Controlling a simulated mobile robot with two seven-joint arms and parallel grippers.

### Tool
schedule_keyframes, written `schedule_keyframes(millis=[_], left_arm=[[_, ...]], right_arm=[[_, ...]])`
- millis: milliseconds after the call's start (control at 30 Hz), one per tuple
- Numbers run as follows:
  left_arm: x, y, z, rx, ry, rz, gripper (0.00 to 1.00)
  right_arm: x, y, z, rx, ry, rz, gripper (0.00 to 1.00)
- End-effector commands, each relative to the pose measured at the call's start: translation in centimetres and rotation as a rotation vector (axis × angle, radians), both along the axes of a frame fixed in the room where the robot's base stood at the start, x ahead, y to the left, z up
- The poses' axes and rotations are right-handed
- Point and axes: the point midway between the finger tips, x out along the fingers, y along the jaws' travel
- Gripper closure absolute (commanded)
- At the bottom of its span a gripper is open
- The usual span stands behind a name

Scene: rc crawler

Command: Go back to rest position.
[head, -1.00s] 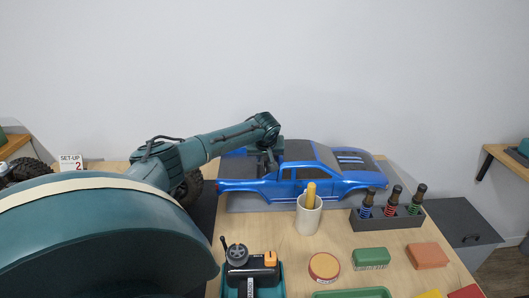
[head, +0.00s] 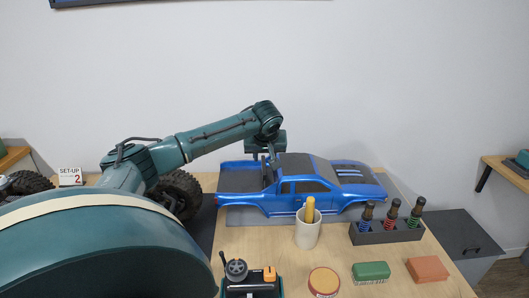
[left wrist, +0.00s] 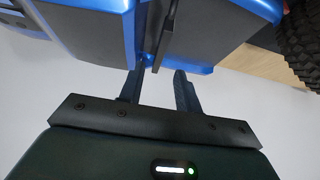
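The blue car body (head: 300,190) sits on a grey mat on the table, with dark window and bed panels. My left gripper (head: 265,156) is just above its bed and cab. In the left wrist view the two fingers (left wrist: 160,88) stand apart with a gap between them, and I see nothing gripped. The blue and black body (left wrist: 100,30) fills the upper part of that view, with a thin dark upright piece near the fingers. Whether the fingertips touch the body I cannot tell. My right gripper is not in view.
A white cup (head: 307,232) with a yellow-handled tool stands in front of the body. A black rack (head: 385,234) holds shock absorbers at right. A controller (head: 250,280), a round tin (head: 323,282), a green brush (head: 371,272) and an orange block (head: 427,269) lie nearer. A tyre is beside my arm.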

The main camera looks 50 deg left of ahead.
Motion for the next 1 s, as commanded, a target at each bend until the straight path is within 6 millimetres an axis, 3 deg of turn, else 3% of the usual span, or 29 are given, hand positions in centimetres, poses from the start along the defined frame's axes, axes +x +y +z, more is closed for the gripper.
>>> schedule_keyframes(millis=[200,800,867,1000], left_arm=[[-0.6,-0.7,1.4,0.000,0.000,-0.001,0.67],[-0.6,-0.7,1.6,0.000,0.000,0.000,0.67],[-0.6,-0.7,2.1,0.000,0.000,0.000,0.67],[-0.6,-0.7,5.5,0.000,-0.001,-0.001,0.67]], right_arm=[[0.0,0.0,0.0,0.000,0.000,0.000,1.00],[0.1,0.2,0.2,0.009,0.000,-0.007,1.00],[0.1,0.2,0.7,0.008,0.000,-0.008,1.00],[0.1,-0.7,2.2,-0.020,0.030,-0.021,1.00]])
